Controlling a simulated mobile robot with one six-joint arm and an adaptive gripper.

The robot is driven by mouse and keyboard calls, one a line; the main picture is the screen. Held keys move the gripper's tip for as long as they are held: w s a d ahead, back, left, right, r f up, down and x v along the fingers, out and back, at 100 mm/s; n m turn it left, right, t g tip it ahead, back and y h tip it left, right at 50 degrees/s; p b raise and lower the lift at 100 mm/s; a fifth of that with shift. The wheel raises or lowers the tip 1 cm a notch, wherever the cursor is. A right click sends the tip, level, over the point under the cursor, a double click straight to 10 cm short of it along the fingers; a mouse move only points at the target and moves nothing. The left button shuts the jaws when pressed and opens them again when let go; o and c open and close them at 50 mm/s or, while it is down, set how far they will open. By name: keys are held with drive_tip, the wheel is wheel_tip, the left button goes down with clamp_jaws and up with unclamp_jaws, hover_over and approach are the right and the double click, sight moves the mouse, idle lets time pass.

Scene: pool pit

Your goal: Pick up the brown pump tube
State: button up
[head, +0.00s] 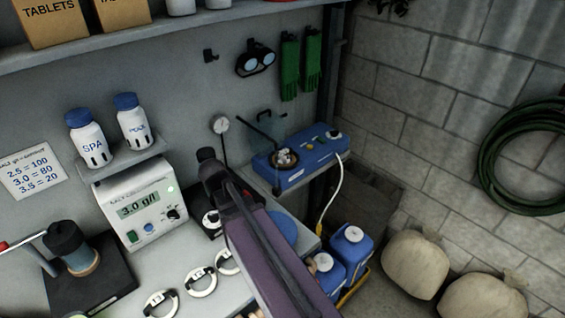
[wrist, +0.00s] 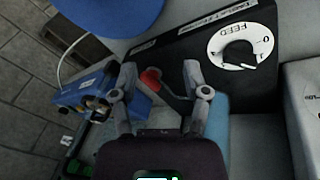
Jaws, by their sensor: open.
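A blue pump unit (head: 310,160) sits on a small shelf in the corner. Its round head has a brown ring or tube (head: 285,159) around pale rollers; the exact shape is too small to tell. The pump unit (wrist: 72,96) also shows at the left of the wrist view, with its round brownish opening (wrist: 95,104) beside my left finger. My gripper (wrist: 159,68) is open and empty, over a black panel with a white FEED dial (wrist: 241,46). In the head view my arm crosses the middle and the fingers are hard to make out.
A red knob (wrist: 150,79) shows between my fingers in the wrist view. A salt meter (head: 140,208) and white numbered rings (head: 200,281) are on the bench at left. Blue canisters (head: 352,246) stand below the pump, with sacks (head: 415,264) to the right.

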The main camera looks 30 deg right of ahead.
sight(281, 152)
drive_tip(key=w+d+m+h+b, duration=0.1)
drive_tip(key=w+d+m, duration=0.1)
drive_tip(key=d, duration=0.2)
drive_tip(key=w+d+m+h+b, duration=0.1)
drive_tip(key=w+d+m+h, duration=0.1)
drive_tip(key=w+d, duration=0.1)
drive_tip(key=w+d+f+m+h+b, duration=0.1)
drive_tip(key=w+d+m+h+b, duration=0.1)
drive_tip(key=d, duration=0.3)
drive_tip(key=shift+w+d+t, duration=0.1)
drive_tip(key=shift+w+t, duration=0.2)
drive_tip(key=shift+w, duration=0.4)
drive_tip(key=w+d+m+h+b, duration=0.1)
drive_tip(key=w+d, duration=0.1)
drive_tip(key=d, duration=0.1)
drive_tip(key=w+d+r+m+h+b, duration=0.1)
drive_tip(key=w+d+m+h, duration=0.1)
drive_tip(key=d, duration=0.1)
drive_tip(key=w+d+r+m+h+b, duration=0.1)
drive_tip(key=d+m, duration=0.1)
drive_tip(key=d, duration=0.1)
drive_tip(key=shift+w+d+r+b, duration=0.1)
drive_tip(key=shift+w+d+b, duration=0.2)
drive_tip(key=shift+w+b, duration=0.1)
drive_tip(key=shift+w+d+r+m+h, duration=0.2)
drive_tip(key=shift+d+r+m+h, duration=0.2)
drive_tip(key=shift+d+h, duration=0.1)
drive_tip(key=shift+f, duration=0.1)
drive_tip(key=shift+b+x, duration=0.5)
drive_tip(key=shift+x, duration=0.6)
